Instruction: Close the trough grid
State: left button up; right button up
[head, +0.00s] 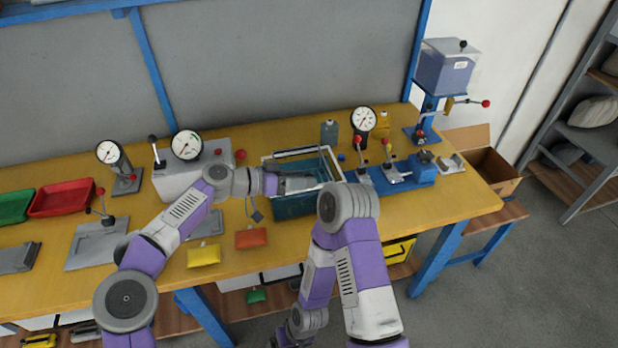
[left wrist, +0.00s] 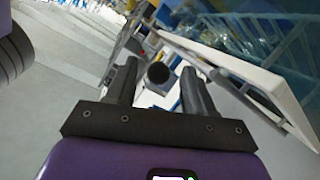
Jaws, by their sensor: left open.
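The teal trough (head: 293,207) stands on the bench at the middle of the head view. Its white-framed grid (head: 331,163) appears raised and tilted at the trough's right side; its exact angle is hard to tell. In the left wrist view the white frame (left wrist: 262,80) runs along the right, beside the fingers, with blue-teal mesh or wall beyond it. My left gripper (head: 298,184) reaches in from the left over the trough. Its jaws (left wrist: 160,72) are open, and a dark round end shows between them; I cannot tell if they touch it. My right gripper is out of view.
A blue fixture (head: 408,174) with levers stands right of the trough. A grey gauge box (head: 190,170) is to the left. Yellow (head: 204,256) and red (head: 251,238) pieces lie at the bench front.

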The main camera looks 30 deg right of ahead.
pick_arm(q)
jog(key=v, duration=0.5)
jog(key=shift+p, duration=0.3)
